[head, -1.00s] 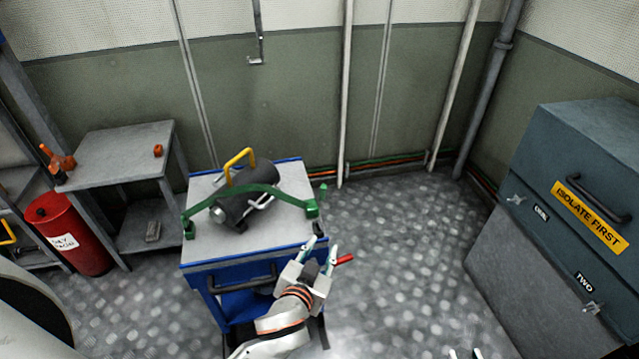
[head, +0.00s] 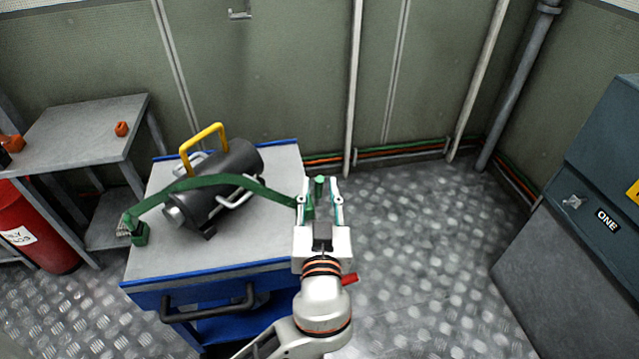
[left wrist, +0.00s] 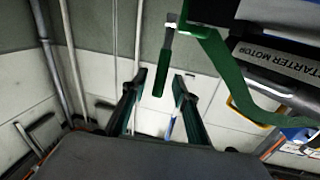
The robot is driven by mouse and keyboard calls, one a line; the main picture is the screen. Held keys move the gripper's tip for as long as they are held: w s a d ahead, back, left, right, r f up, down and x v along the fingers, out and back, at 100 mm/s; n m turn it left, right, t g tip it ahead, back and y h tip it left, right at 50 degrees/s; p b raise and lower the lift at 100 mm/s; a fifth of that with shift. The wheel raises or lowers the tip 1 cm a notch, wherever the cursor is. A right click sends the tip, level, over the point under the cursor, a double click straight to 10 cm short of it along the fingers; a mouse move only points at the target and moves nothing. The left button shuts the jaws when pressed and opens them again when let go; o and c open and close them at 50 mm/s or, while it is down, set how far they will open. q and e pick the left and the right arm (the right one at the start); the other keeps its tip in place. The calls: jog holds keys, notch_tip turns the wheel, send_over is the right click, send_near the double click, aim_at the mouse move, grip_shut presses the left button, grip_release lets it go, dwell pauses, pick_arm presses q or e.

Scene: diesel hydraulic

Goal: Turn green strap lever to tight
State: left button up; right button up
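A green strap (head: 200,184) lies over the dark cylindrical starter motor (head: 226,180) on the cart. The strap's right end and its green lever (head: 320,184) are at the cart's right edge. My left gripper (head: 321,188) is open, with its fingertips on either side of the lever handle. In the left wrist view, the green lever handle (left wrist: 162,76) hangs between the two open fingers (left wrist: 158,82), with gaps showing on both sides. The strap (left wrist: 232,80) runs to the right there, beside the motor's label (left wrist: 278,60). My right gripper is not in view.
The blue-edged grey cart (head: 255,245) has a dark front handle (head: 207,309). A yellow handle (head: 203,145) stands above the motor. A grey table (head: 75,130) is at left, a blue-grey cabinet (head: 585,200) at right. Open floor lies between.

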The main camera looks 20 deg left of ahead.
pick_arm(q)
jog(key=shift+x, duration=1.05)
jog(key=shift+c, duration=0.5)
